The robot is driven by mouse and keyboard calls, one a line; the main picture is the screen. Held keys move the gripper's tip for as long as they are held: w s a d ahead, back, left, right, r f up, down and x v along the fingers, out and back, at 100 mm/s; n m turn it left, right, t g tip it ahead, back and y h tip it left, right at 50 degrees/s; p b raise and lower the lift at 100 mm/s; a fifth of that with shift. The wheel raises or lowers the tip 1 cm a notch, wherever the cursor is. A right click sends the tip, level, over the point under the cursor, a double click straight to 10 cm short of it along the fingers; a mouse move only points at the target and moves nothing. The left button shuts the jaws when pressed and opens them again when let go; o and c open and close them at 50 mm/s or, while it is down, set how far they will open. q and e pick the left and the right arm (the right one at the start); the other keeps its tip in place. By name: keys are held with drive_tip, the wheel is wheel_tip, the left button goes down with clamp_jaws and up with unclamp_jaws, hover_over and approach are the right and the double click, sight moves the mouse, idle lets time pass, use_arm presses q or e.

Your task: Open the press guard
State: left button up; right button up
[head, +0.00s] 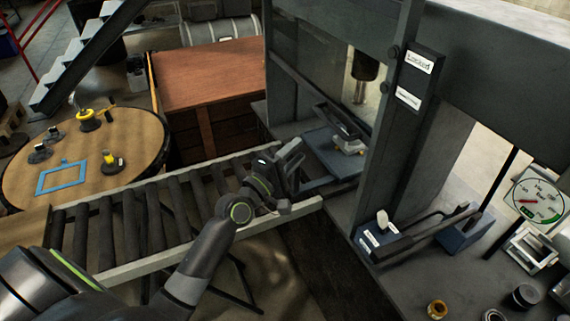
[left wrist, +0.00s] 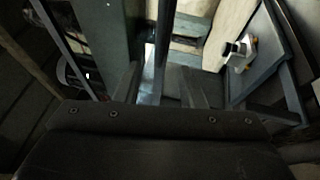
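The press (head: 395,150) is a dark grey frame with a sign reading "Locked" (head: 419,62) on its near post. A greyish see-through panel (head: 312,55) in its opening looks like the guard; its edges are hard to make out. A dark bar (head: 337,122) crosses low in the opening. My left gripper (head: 291,160) is over the end of the roller conveyor, just left of the press opening. In the left wrist view its fingers (left wrist: 162,88) stand apart, with a thin dark upright bar (left wrist: 163,45) visible between them; contact cannot be told. My right gripper is not in view.
A blue-grey tray (head: 318,146) with a small pale part (head: 350,147) sits inside the press. The roller conveyor (head: 150,215) leads to it. A lever with a blue base (head: 368,243), a gauge (head: 537,200) and small parts stand at right. A round table (head: 130,140) is at left.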

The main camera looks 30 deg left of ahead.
use_arm(q)
drive_tip(key=shift+v, duration=1.7)
drive_tip(key=shift+f, duration=0.1)
drive_tip(key=s+a+f+m+g+y+b, duration=0.1)
drive_tip(key=a+f+g+y, duration=0.1)
drive_tip(key=f, duration=0.9)
drive_tip(key=a+f+m+g+y+b, duration=0.1)
drive_tip(key=a+f+m+g+y, duration=0.15)
drive_tip(key=f, duration=0.95)
drive_tip(key=s+a+f+m+g+b, duration=0.15)
drive_tip(key=s+f, duration=0.25)
drive_tip(key=f, duration=0.5)
drive_tip(key=s+a+f+m+g, duration=0.1)
drive_tip(key=s+f+g, duration=0.25)
drive_tip(key=f, duration=0.45)
drive_tip(key=s+f+m+g+y+b, duration=0.2)
drive_tip(key=s+f+m+g, duration=0.3)
drive_tip(key=s+f, duration=1.35)
drive_tip(key=s+d+f+m+g, duration=0.1)
drive_tip(key=s+f+m+g, duration=0.1)
drive_tip(key=s, duration=0.7)
drive_tip(key=s+f+m+g, duration=0.1)
drive_tip(key=s+f, duration=0.3)
drive_tip(key=s, duration=0.6)
drive_tip(key=shift+d+m+g+b, duration=0.35)
drive_tip(key=shift+d+m, duration=0.05)
drive_tip(key=shift+m, duration=0.3)
